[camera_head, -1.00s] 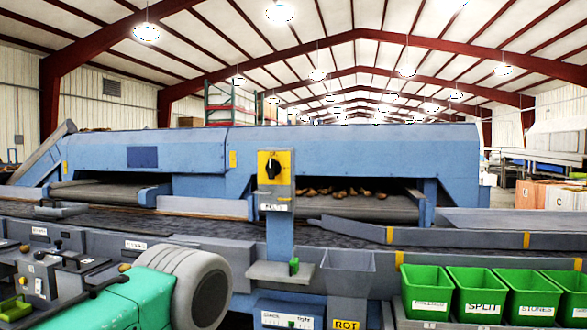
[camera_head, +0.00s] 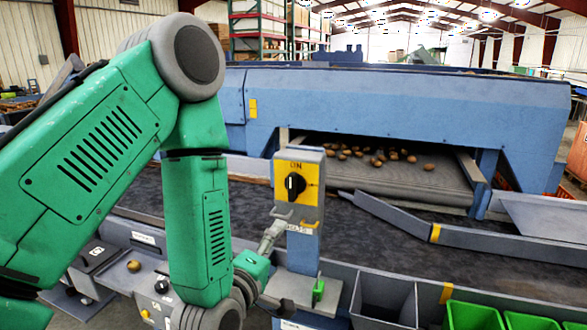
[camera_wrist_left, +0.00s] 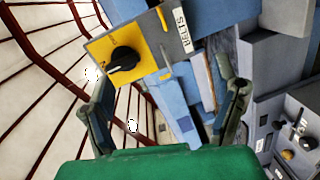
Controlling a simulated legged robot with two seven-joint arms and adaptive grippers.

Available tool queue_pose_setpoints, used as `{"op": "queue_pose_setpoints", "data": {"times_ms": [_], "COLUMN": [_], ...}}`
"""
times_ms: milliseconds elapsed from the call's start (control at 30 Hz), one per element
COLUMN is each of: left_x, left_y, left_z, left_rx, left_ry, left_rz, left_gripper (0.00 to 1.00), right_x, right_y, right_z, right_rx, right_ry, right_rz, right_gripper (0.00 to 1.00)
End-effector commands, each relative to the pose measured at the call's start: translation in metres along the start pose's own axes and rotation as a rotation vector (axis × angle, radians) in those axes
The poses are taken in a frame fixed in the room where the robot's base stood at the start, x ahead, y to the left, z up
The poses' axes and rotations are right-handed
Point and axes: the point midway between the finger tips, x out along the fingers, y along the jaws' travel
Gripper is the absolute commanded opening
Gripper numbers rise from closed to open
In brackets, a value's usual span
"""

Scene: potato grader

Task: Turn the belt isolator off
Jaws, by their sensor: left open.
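The belt isolator is a black rotary knob (camera_head: 294,185) on a yellow plate, with "ON" above it, on a grey-blue post (camera_head: 303,246). In the head view the knob's white mark looks roughly upright. In the left wrist view the knob (camera_wrist_left: 124,59) and the "BELTS" label (camera_wrist_left: 181,30) appear at the upper left, beyond the fingers. My left gripper (camera_head: 280,238) is open and empty, just below and left of the yellow plate, apart from the knob. Its two spread fingers show in the left wrist view (camera_wrist_left: 170,92). My right gripper is not in view.
A small shelf (camera_head: 290,290) with a green part (camera_head: 318,290) juts from the post below. A dark belt (camera_head: 370,235) runs behind it, and potatoes (camera_head: 385,156) lie on a roller conveyor. Green bins (camera_head: 472,317) stand at the lower right. A control panel (camera_head: 100,255) is at left.

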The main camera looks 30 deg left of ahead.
Motion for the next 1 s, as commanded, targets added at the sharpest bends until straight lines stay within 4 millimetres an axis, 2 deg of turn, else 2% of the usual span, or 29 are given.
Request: {"op": "queue_pose_setpoints", "data": {"times_ms": [33, 100, 200, 367, 933, 1000], "left_x": [-0.001, 0.000, 0.002, 0.006, 0.028, 0.044], "left_y": [0.029, 0.047, 0.059, 0.059, 0.061, 0.068], "left_z": [-0.009, -0.018, -0.025, -0.026, -0.025, -0.028], "left_rx": [-0.053, -0.113, -0.160, -0.175, -0.169, -0.168], "left_ry": [0.021, 0.041, 0.056, 0.060, 0.058, 0.059], "left_rz": [0.042, 0.089, 0.126, 0.141, 0.141, 0.136], "left_gripper": [0.81, 0.81, 0.81, 0.81, 0.81, 0.81], "right_x": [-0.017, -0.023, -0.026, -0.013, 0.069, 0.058], "right_y": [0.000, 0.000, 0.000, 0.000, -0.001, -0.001], "right_z": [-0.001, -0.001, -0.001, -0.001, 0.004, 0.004], "right_rx": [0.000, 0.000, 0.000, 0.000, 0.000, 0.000], "right_ry": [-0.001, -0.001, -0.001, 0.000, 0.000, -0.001], "right_rz": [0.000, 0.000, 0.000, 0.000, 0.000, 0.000], "right_gripper": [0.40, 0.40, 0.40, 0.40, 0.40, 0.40]}}
